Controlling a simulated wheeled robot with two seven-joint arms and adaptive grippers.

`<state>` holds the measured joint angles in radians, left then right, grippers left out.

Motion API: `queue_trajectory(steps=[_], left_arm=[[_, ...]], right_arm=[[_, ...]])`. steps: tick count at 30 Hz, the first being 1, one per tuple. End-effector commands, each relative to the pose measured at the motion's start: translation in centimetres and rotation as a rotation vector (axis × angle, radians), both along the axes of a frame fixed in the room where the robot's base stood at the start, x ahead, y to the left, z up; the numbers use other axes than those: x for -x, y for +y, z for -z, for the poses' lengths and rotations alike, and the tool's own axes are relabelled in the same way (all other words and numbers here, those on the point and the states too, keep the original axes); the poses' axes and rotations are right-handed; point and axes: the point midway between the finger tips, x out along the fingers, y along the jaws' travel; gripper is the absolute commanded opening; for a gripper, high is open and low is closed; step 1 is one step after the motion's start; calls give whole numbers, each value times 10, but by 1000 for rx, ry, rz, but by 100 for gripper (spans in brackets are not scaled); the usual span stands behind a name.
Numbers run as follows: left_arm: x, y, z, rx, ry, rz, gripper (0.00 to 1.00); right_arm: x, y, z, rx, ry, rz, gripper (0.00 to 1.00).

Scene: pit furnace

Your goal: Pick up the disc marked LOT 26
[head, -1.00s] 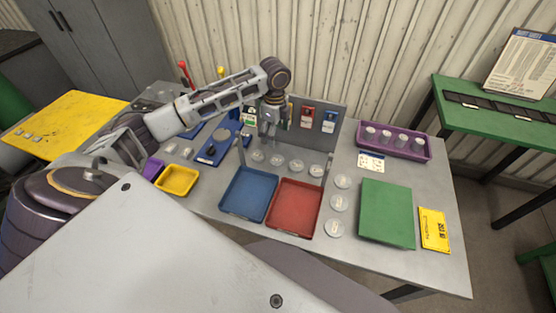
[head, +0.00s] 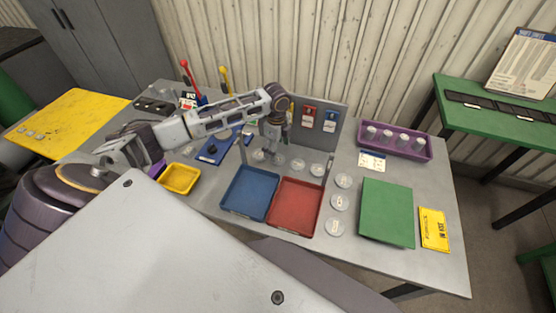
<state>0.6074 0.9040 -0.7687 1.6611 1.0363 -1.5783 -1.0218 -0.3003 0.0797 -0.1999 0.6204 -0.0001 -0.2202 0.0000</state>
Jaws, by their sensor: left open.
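Several pale round discs lie on the grey table. A row of them runs behind the trays, including one at the row's left end (head: 258,155), one further right (head: 297,164) and one at the right end (head: 317,170). More form a column right of the red tray: a top one (head: 343,180), a middle one (head: 339,202) and a lower one (head: 334,227). Their markings are too small to read, so I cannot tell which is LOT 26. My left gripper (head: 272,147) is open, pointing down over the left part of the row, partly hiding discs there. My right gripper is not in view.
A blue tray (head: 248,212) and a red tray (head: 293,228) stand in front of the row. An upright grey panel (head: 333,117) with hanging tags is close behind the gripper. A green mat (head: 388,212), yellow tray (head: 179,190) and purple rack (head: 428,151) stand around.

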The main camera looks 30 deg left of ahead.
Motion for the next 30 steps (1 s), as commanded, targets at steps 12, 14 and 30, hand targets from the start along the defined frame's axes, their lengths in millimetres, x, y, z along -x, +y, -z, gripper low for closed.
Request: queue_trajectory(steps=[12, 14, 30], left_arm=[[0, 0, 5, 0, 0, 0, 77], [0, 0, 6, 0, 1, 0, 77], [-3, -3, 53, -1, 1, 0, 77]], right_arm=[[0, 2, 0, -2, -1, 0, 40], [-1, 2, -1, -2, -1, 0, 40], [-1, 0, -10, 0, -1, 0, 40]])
